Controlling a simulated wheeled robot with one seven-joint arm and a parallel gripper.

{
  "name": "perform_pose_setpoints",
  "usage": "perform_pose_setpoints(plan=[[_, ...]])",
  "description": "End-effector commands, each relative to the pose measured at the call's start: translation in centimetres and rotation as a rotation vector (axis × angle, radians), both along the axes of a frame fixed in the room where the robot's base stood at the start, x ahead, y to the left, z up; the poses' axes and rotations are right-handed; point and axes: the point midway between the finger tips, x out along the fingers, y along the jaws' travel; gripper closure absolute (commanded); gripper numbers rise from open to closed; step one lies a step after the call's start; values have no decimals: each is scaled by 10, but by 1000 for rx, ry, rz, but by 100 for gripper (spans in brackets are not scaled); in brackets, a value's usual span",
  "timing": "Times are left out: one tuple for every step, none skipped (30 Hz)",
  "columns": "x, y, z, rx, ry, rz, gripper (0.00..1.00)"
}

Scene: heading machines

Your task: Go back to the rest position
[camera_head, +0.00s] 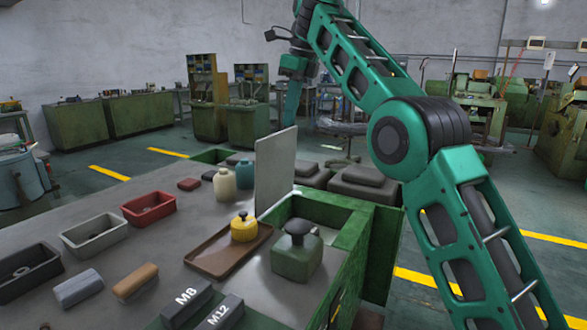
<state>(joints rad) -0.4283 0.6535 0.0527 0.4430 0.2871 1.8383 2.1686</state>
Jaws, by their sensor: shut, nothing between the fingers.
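My arm is green and rises from the lower right, bends at a large dark joint, and reaches up to the top middle of the head view. My gripper (291,98) hangs at its end, pointing down, beyond the upright grey panel at the bench's far side. Its fingers look closed together with nothing between them. The fingertips are small in this view and partly behind the panel's top edge. The gripper is apart from everything on the bench.
The grey workbench (150,215) holds a red bin (148,207), a grey bin (94,232), a black bin (27,270), a brown tray (205,262) with a yellow container (244,228), a green can (297,254), bottles and M8 and M12 blocks. The upright panel (276,172) stands near the arm.

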Motion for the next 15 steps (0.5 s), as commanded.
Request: perform_pose_setpoints(plan=[[-2, -10, 4, -9, -10, 14, 100], [-2, -14, 4, -16, -13, 26, 100], [-2, -22, 5, -25, -19, 40, 100], [-2, -27, 4, -34, -20, 53, 100], [-3, -33, 3, -42, -24, 66, 100], [-3, -42, 3, -52, -28, 84, 100], [-4, -49, 3, -62, -31, 99, 100], [-5, -57, 3, -71, -35, 115, 100], [-6, -69, 2, -85, -39, 137, 100], [-8, -78, 1, -96, -42, 157, 100], [-10, -89, 0, -109, -45, 177, 100], [-13, -106, -3, -127, -47, 208, 100], [-17, -119, -4, -141, -50, 233, 100], [-21, -133, -6, -155, -51, 260, 100], [-27, -151, -10, -173, -54, 297, 100]])
